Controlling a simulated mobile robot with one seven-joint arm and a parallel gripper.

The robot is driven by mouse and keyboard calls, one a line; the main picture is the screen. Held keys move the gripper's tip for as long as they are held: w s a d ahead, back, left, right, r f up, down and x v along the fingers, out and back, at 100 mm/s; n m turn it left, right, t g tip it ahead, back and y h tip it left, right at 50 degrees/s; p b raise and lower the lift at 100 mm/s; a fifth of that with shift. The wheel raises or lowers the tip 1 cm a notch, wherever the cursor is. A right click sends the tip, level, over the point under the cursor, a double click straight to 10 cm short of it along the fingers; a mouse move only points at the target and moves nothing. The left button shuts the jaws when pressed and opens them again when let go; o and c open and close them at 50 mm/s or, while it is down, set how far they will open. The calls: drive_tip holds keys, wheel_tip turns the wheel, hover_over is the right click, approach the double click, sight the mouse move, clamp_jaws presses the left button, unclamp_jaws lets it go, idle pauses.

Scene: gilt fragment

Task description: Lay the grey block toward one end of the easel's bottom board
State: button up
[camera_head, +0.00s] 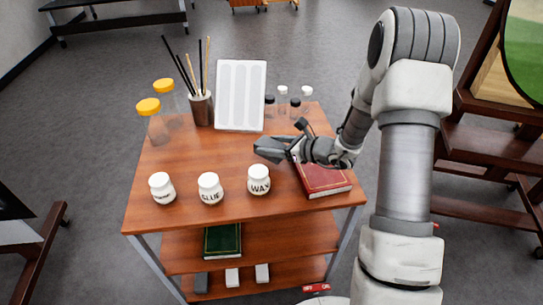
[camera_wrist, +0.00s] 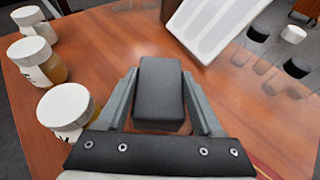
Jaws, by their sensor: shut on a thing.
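My gripper (camera_wrist: 160,100) is shut on the grey block (camera_wrist: 161,85), which sits between both fingers in the wrist view. In the head view, my gripper (camera_head: 284,151) holds the dark grey block (camera_head: 267,149) over the table top, behind the wax jar. A wooden easel (camera_head: 495,148) stands on the floor at the right, cut off by the picture edge. It carries a round green picture (camera_head: 525,50) and has wooden cross boards low down. Part of another easel (camera_head: 38,245) shows at the far left.
The wooden table (camera_head: 210,150) bears white-lidded jars (camera_head: 209,188), a red book (camera_head: 323,180), a white tray (camera_head: 240,95), a brush cup (camera_head: 201,108), orange-capped bottles (camera_head: 149,107) and small bottles (camera_head: 295,106). Grey floor (camera_head: 95,110) is open around it. A green book (camera_head: 222,240) lies on the shelf below.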

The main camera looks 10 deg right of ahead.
drive_tip(key=shift+f+b, duration=0.4)
drive_tip(key=shift+f, duration=1.5)
drive_tip(key=shift+f, duration=0.15)
drive_tip(key=o, duration=1.3)
